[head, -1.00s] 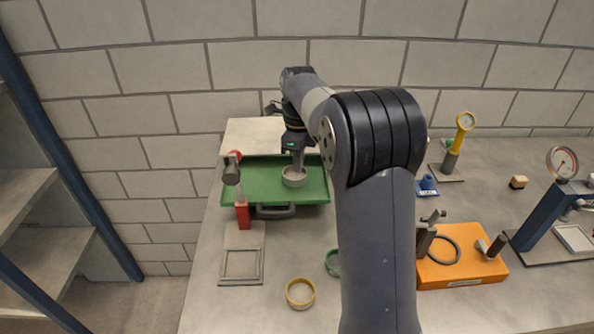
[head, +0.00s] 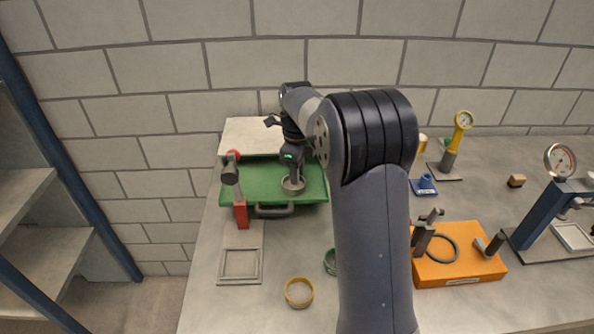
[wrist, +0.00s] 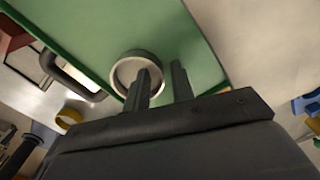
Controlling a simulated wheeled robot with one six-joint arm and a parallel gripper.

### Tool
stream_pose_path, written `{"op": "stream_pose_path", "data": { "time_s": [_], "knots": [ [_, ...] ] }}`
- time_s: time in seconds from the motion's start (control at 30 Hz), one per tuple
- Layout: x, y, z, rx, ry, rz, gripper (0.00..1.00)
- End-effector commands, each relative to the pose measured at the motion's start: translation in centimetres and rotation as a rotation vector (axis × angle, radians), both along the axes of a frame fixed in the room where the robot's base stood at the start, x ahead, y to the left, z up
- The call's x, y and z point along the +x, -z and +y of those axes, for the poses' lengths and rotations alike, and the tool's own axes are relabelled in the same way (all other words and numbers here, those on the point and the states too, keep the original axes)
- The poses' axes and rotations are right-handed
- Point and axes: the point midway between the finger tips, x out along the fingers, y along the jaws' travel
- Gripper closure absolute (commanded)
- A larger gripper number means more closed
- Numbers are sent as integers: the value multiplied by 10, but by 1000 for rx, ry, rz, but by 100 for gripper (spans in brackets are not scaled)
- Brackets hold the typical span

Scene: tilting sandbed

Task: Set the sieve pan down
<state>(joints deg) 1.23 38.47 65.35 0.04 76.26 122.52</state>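The sieve pan (head: 292,185) is a small round pale grey pan with a raised rim, on the green tray (head: 238,180). In the wrist view the pan (wrist: 124,74) lies against the green floor, its near side partly hidden by a finger. My gripper (head: 295,176) points down at the pan. In the wrist view my gripper (wrist: 162,70) is open: one finger overlaps the pan's inside, the other is just outside its rim, with a gap between. Whether a finger touches the rim cannot be told.
A red-based post with a dark head (head: 240,214) stands at the tray's left. A grey handle (head: 274,211) juts from its front. A square frame (head: 240,264), a yellow ring (head: 299,292) and a green ring (head: 330,262) lie in front. An orange block (head: 458,268) is right.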

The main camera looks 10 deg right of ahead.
Motion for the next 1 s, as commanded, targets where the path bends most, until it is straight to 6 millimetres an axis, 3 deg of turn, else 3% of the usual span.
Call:
{"op": "stream_pose_path", "data": {
  "time_s": [0.23, 0.63, 1.0],
  "knots": [
    [1, -8, 0, 0, 0, -4, 76],
    [1, -70, 0, 0, 0, -2, 76],
    [0, -78, 0, 0, 0, 0, 76]
  ]
}}
